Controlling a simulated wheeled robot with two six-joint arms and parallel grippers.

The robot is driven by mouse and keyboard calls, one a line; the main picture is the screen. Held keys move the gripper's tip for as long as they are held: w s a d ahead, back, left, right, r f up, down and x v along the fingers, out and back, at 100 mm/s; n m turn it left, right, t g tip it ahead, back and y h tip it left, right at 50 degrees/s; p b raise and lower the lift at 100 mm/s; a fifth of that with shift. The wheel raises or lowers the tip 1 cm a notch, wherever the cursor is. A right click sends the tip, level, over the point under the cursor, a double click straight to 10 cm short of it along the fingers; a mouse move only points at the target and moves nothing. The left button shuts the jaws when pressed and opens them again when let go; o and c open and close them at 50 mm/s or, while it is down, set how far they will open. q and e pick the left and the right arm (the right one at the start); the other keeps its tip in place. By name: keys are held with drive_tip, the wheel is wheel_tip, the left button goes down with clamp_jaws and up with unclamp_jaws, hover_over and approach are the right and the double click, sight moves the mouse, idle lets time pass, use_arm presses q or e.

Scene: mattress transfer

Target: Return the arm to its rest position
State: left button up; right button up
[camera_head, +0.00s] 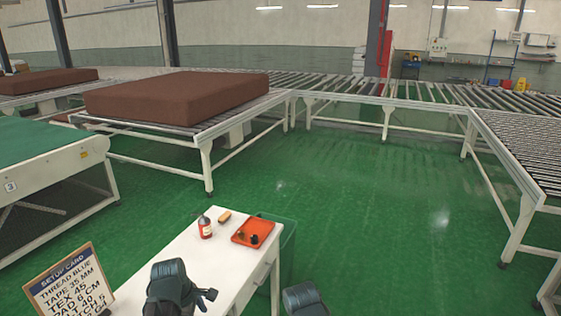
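My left arm (172,288) comes up from the bottom edge, in front of the white table (222,268). A small dark piece (207,294) sticks out on its right side; I cannot tell its fingers apart. Only a dark rounded part of my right arm (304,299) shows at the bottom edge, right of the table. Its gripper fingers are out of view. Neither arm is seen touching the table objects. A brown mattress (180,97) lies flat on the roller conveyor at the back left, far from both arms.
The table holds a red bottle (205,227), a yellowish block (224,217) and an orange tray (242,235) with dark items. A setup card (68,284) stands bottom left. Another mattress (45,82) lies further left. Roller conveyors (390,98) line the back and right. Green floor (370,210) is clear.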

use_arm(q)
drive_tip(key=s+d+m+g+y, duration=0.1)
drive_tip(key=s+d+m, duration=0.4)
drive_tip(key=d+m, duration=0.3)
drive_tip(key=s+d+m+g+y, duration=0.1)
drive_tip(key=s+d+m, duration=0.4)
drive_tip(key=d+m, duration=0.4)
drive_tip(key=shift+d+f+m+y, duration=0.15)
drive_tip(key=shift+d+m+y, duration=0.2)
drive_tip(key=shift+m, duration=2.15)
drive_tip(key=shift+a, duration=0.1)
